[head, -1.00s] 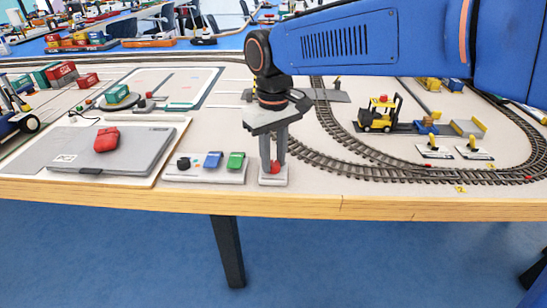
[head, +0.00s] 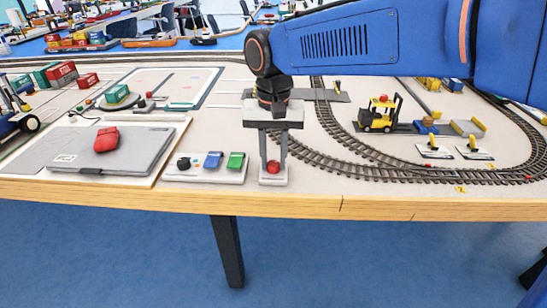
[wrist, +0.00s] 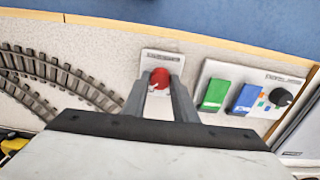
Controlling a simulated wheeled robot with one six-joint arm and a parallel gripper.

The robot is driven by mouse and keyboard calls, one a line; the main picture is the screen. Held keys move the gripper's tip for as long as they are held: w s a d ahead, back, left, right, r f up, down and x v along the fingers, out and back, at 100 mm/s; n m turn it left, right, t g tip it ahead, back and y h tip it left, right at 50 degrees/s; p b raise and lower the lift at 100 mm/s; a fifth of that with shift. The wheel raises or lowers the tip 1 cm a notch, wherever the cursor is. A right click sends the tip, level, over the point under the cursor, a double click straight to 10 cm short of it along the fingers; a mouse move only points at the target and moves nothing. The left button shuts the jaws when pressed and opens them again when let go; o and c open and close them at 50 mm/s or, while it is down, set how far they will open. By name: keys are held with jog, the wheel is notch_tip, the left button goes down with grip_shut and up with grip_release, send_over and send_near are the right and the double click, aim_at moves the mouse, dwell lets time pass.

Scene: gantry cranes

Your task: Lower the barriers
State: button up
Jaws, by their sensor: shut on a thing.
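A red knob (head: 273,167) sits on a small pale plate (head: 273,181) at the table's front edge. In the wrist view the knob (wrist: 160,78) is between the tips of my two grey fingers. My gripper (head: 273,160) points down from above and is shut on the red knob, fingers spaced by its width. A grey road strip (head: 325,95) crosses the track behind my gripper, with a small dark and yellow post (head: 337,87) on it. My arm hides part of that area, and I cannot make out barrier arms.
Left of the plate is a panel with a black knob, a blue switch (head: 214,160) and a green switch (head: 235,161). A grey laptop-like case (head: 140,151) lies farther left. Curved track (head: 350,168), a yellow forklift (head: 379,114) and two yellow levers are to the right.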

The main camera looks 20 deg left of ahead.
aim_at(274, 163)
dwell(0.4)
jog(key=o, duration=1)
jog(key=shift+o, duration=0.2)
jog(key=shift+r, duration=0.15)
notch_tip(274, 163, up, 17)
jog(key=shift+d, duration=0.1)
